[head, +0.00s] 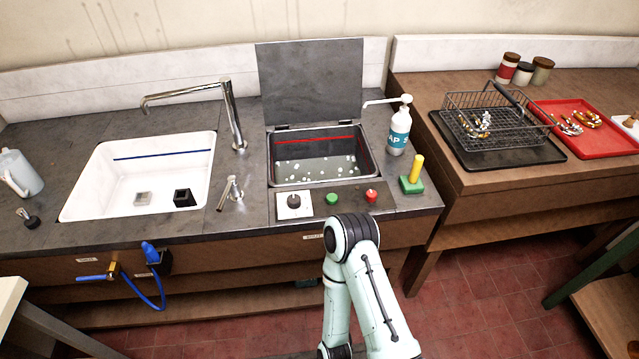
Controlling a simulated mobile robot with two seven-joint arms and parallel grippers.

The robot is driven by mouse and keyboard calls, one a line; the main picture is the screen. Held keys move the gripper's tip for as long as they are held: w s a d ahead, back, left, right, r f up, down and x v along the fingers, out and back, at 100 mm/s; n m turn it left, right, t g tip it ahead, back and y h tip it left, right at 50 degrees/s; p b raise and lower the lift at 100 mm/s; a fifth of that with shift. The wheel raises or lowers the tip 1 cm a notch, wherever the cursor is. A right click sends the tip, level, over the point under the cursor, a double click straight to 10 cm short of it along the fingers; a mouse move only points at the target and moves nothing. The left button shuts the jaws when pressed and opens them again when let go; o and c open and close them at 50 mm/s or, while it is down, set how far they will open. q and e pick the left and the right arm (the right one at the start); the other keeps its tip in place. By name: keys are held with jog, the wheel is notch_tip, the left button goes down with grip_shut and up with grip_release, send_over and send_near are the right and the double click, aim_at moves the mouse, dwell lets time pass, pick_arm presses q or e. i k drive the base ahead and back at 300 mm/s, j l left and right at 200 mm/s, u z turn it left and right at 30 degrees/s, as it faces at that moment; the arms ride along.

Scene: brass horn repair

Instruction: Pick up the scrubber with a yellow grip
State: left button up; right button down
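The scrubber with a yellow grip (416,168) stands on the dark counter at the right of the small basin. Its yellow grip points up from a green block-like base. No gripper fingers show in this view, and the scrubber stands clear of the arm.
A soap pump bottle (399,126) stands just behind the scrubber. Left of it are a red button (371,196), a green button (331,199) and a lidded basin (320,182). A white sink (84,202) and a wire basket (461,126) lie farther out.

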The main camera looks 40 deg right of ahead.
aim_at(410, 184)
jog(key=z, duration=2.15)
